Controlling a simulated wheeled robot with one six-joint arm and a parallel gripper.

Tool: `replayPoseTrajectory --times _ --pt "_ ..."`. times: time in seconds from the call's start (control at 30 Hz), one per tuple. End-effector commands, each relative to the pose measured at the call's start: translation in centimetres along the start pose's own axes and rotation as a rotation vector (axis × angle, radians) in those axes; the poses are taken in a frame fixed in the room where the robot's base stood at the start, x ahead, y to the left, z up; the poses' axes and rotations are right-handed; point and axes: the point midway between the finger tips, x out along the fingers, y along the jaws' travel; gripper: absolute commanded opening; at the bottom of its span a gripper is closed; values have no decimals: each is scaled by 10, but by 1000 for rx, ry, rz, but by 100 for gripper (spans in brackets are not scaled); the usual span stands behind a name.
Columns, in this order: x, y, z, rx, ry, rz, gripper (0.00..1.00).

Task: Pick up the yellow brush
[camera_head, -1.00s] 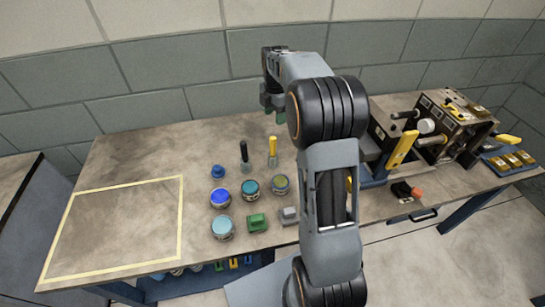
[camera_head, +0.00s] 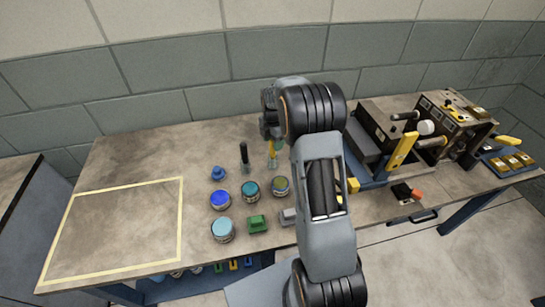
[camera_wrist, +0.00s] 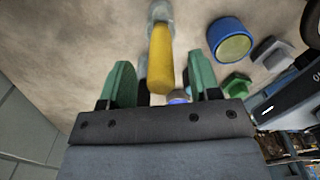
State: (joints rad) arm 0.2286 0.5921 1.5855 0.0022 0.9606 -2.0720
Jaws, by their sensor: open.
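The yellow brush (camera_head: 272,161) stands upright on the workbench behind the cans in the head view, its upper part partly covered by my gripper. In the wrist view the yellow handle (camera_wrist: 161,60) points toward the camera, between the two green fingers and a little ahead of them. My gripper (camera_head: 271,136) is above the brush with its fingers pointing down. In the wrist view my gripper (camera_wrist: 163,90) is open, with a gap on both sides of the handle. I cannot tell how far the fingertips reach down along it.
A black-handled brush (camera_head: 244,157) stands just left. Mould machinery (camera_head: 440,130) fills the right. The taped square (camera_head: 115,225) at left is empty.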

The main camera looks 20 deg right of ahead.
Motion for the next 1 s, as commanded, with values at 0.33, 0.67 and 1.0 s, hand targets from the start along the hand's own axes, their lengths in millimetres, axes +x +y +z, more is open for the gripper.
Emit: replayPoseTrajectory --times 0.33,0.67,1.0 --pt "18 0 0 0 0 0 57" --pt "18 0 0 0 0 0 37" --pt "18 0 0 0 0 0 4"
